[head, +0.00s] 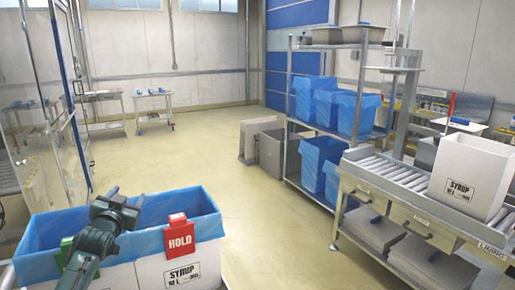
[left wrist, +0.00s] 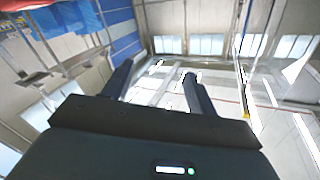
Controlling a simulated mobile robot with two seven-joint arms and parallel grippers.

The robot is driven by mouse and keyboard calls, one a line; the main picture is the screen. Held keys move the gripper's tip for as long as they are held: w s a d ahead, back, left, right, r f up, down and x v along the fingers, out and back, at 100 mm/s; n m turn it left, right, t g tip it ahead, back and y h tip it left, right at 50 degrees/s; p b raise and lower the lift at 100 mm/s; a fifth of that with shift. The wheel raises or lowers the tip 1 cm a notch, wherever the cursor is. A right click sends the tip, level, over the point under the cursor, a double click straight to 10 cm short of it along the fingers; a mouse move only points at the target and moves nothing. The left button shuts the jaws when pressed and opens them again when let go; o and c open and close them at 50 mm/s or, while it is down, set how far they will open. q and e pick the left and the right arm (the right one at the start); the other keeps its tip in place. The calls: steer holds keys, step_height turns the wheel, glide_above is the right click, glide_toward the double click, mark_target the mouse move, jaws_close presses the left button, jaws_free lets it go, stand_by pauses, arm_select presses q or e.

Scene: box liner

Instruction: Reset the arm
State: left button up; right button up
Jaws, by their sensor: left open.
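My left arm comes in at the lower left of the head view, with its gripper (head: 118,203) raised over the near boxes. In the left wrist view the gripper (left wrist: 158,72) has its two dark fingers spread apart, with nothing between them. Beyond the fingers are the wall, high windows and metal frames. Below the arm in the head view is a white SYRUP box (head: 205,262) with a blue liner (head: 150,208) folded over its rim. A red HOLD tag (head: 179,238) hangs on that rim. A green tag (head: 66,250) is partly hidden behind my arm. My right gripper is not in view.
A roller conveyor (head: 385,172) at the right carries another white SYRUP box (head: 468,165). A metal rack (head: 287,130) with blue-lined boxes stands behind it. Grey bins (head: 268,150) stand on the floor. The floor (head: 200,150) in the middle is clear.

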arm_select(q)
steer(key=s+d+f+g+h, duration=0.2)
steer(key=s+d+f, duration=0.4)
steer(key=s+f, duration=0.3)
steer(key=s+d+f+g+h, duration=0.15)
steer(key=s+d+f, duration=0.4)
steer(key=f, duration=0.55)
steer(key=s+d+f+g, duration=0.1)
steer(key=s+d+f, duration=0.1)
steer(key=s, duration=0.6)
steer(key=s+d+f+g+h, duration=0.1)
steer(key=s+d, duration=0.3)
steer(key=s, duration=0.4)
steer(key=s+d+f+g, duration=0.1)
steer(key=s+d+f, duration=0.2)
steer(key=s, duration=0.6)
steer(key=shift+d+f+g+h, duration=0.35)
steer(key=shift+d+f, duration=0.05)
steer(key=shift+f, duration=0.2)
